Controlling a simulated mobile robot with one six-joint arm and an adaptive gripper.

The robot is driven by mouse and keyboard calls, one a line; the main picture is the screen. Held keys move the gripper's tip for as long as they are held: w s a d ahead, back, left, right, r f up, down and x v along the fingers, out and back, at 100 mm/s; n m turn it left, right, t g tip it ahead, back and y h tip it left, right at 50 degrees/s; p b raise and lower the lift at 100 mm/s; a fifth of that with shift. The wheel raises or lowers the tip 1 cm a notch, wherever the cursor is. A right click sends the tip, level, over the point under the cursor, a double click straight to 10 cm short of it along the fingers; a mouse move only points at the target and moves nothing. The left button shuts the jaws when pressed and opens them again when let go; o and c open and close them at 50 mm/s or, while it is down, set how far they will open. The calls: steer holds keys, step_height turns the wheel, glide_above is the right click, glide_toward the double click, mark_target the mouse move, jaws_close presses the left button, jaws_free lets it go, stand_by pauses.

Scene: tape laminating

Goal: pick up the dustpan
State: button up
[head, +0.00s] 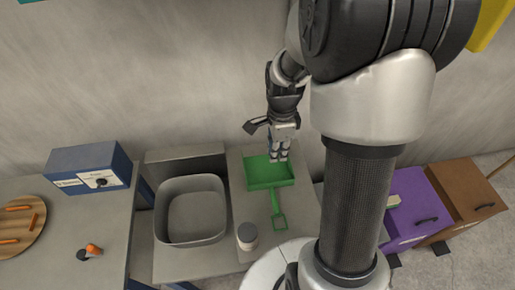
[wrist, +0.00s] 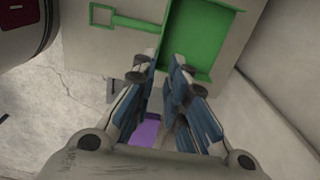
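The green dustpan (head: 262,178) lies on a grey table top, its looped handle (head: 278,207) toward the front. My gripper (head: 280,158) points down at the back part of the pan. In the wrist view the pan (wrist: 205,35) is beyond the fingertips, and the handle reaches left. My gripper (wrist: 166,68) shows two fingers apart with a narrow gap and nothing clearly between them. The fingers hide part of the pan, and I cannot tell whether they touch it.
A grey bin (head: 192,222) stands left of the dustpan. A small lidded jar (head: 247,236) stands near its handle. A blue box (head: 88,170) and a round wooden board (head: 18,225) are farther left. Purple (head: 416,212) and brown (head: 468,190) boxes stand right. A wall rises behind.

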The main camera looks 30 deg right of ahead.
steer(key=b, duration=0.4)
glide_above(274, 183)
step_height(274, 183, down, 12)
steer(key=shift+a+f, duration=0.1)
steer(key=shift+f, duration=0.05)
steer(key=shift+w+a+f+b, duration=0.15)
steer(key=shift+f+b, duration=0.45)
steer(key=shift+f, duration=0.65)
steer(key=shift+w+a+f+b, duration=0.15)
steer(key=shift+f+b, duration=0.45)
steer(key=shift+f, duration=0.65)
steer(key=shift+s+f, duration=0.1)
steer(key=shift+f, duration=0.05)
steer(key=shift+c, duration=0.5)
jaws_close()
